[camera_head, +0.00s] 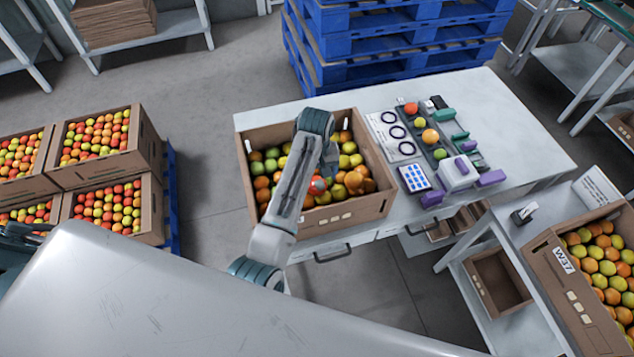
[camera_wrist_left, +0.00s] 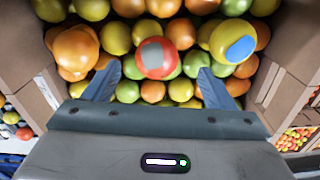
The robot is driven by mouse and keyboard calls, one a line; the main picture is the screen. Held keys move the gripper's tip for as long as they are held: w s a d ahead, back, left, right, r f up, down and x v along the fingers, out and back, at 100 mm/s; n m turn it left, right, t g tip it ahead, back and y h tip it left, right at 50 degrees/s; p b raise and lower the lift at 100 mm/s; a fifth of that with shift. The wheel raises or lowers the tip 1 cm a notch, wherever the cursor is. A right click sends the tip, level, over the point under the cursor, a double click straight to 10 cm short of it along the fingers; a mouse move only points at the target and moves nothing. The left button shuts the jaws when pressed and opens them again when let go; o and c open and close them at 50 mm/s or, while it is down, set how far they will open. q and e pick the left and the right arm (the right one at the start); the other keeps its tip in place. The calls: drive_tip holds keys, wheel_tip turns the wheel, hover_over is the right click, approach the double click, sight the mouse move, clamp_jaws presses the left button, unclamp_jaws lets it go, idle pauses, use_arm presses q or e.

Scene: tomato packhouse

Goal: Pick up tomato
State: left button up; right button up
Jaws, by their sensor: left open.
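A red tomato also shows in the head view (camera_head: 318,186), just below my left wrist. My left gripper (camera_wrist_left: 158,70) is open and empty, pointing down over the crate. Its two blue-grey fingers stand either side of the red tomato, apart from it in the picture. A yellow fruit with a blue oval patch (camera_wrist_left: 234,42) lies right of it. In the head view my arm hides part of the crate and the fingertips.
Crate walls stand close on both sides in the wrist view. Right of the crate, the table (camera_head: 515,130) holds a ringed sheet (camera_head: 391,134), a dark tray of fruit samples (camera_head: 431,137) and a white and purple device (camera_head: 458,173). Crate W37 (camera_head: 565,290) stands lower right.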

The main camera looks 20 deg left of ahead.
sight(317, 181)
use_arm(q)
drive_tip(key=f+p, duration=0.1)
drive_tip(key=f, duration=0.2)
drive_tip(key=f+p, duration=0.1)
drive_tip(key=shift+w+f+p, duration=0.3)
drive_tip(key=shift+f, duration=0.55)
drive_tip(key=shift+c, duration=0.2)
drive_tip(key=c, duration=0.8)
